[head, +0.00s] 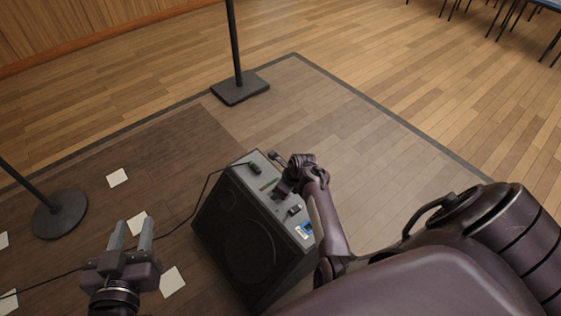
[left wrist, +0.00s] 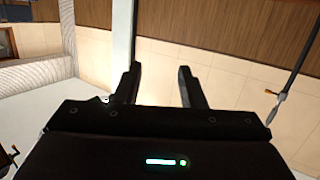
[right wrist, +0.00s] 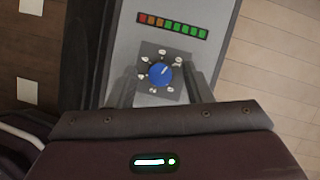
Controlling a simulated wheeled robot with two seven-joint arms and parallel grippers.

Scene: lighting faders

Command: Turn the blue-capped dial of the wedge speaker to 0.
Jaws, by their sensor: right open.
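The wedge speaker (head: 243,240) is a dark box with a grey control panel, standing on the floor in the middle of the head view. In the right wrist view its blue-capped dial (right wrist: 160,74) sits on a small grey plate with marks around it, too small to read surely. The white pointer line slants to the upper right. My right gripper (right wrist: 164,80) is open, its fingers on either side of the dial; contact cannot be told. In the head view the right gripper (head: 281,191) hides the dial. My left gripper (head: 133,223) is open and empty, left of the speaker.
A row of red, orange and green lights (right wrist: 171,25) lies beyond the dial. Other small controls (head: 294,210) sit on the panel. Stand bases (head: 240,87) (head: 60,213), paper sheets (head: 172,281) and a cable are on the floor. Floor right of the speaker is clear.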

